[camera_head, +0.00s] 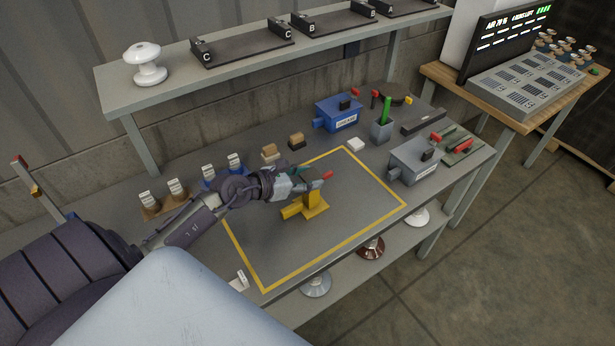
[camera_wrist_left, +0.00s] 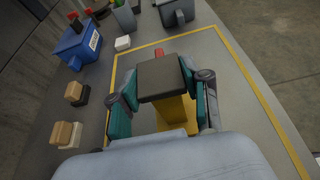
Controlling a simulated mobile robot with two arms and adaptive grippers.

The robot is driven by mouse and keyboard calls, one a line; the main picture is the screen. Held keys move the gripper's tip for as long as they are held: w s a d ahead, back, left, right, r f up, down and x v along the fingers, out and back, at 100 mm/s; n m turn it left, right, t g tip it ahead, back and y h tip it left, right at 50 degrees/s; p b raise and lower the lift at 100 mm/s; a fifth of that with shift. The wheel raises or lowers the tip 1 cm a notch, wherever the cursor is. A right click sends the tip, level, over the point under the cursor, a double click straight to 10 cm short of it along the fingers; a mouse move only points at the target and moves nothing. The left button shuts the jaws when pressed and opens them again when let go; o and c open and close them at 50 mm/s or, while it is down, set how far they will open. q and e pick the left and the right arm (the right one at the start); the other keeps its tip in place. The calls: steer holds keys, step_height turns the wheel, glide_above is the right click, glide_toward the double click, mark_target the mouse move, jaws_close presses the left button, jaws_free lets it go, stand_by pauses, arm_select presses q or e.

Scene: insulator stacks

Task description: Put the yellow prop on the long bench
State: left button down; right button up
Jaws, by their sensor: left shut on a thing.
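The yellow prop (camera_head: 312,204) has a yellow base and post and stands upright inside the yellow outline on the long bench (camera_head: 340,235). It appears to touch the bench surface, though a small gap cannot be ruled out. My left gripper (camera_head: 300,183) is at its upper part, with fingers closed around it. In the left wrist view, the gripper (camera_wrist_left: 163,100) has a finger on each side of the prop's dark top (camera_wrist_left: 162,78), and the yellow post (camera_wrist_left: 178,113) shows below. A red tip sticks out beyond the top. My right gripper is not in view.
A blue box (camera_head: 337,113), a grey box (camera_head: 412,160) and a green-handled cup (camera_head: 382,127) stand behind and right of the outline. A shelf (camera_head: 180,95) overhangs the back. The outlined area is otherwise clear.

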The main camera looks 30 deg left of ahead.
arm_select(q)
steer(key=c, duration=0.5)
jaws_free()
steer(key=shift+f, duration=0.1)
steer(key=shift+c, duration=0.2)
steer(key=shift+r, duration=0.25)
steer(key=b+v, duration=0.2)
steer(key=v, duration=1)
steer(key=shift+f+b, duration=0.15)
steer(key=shift+b, duration=0.15)
steer(key=shift+s+f, duration=0.1)
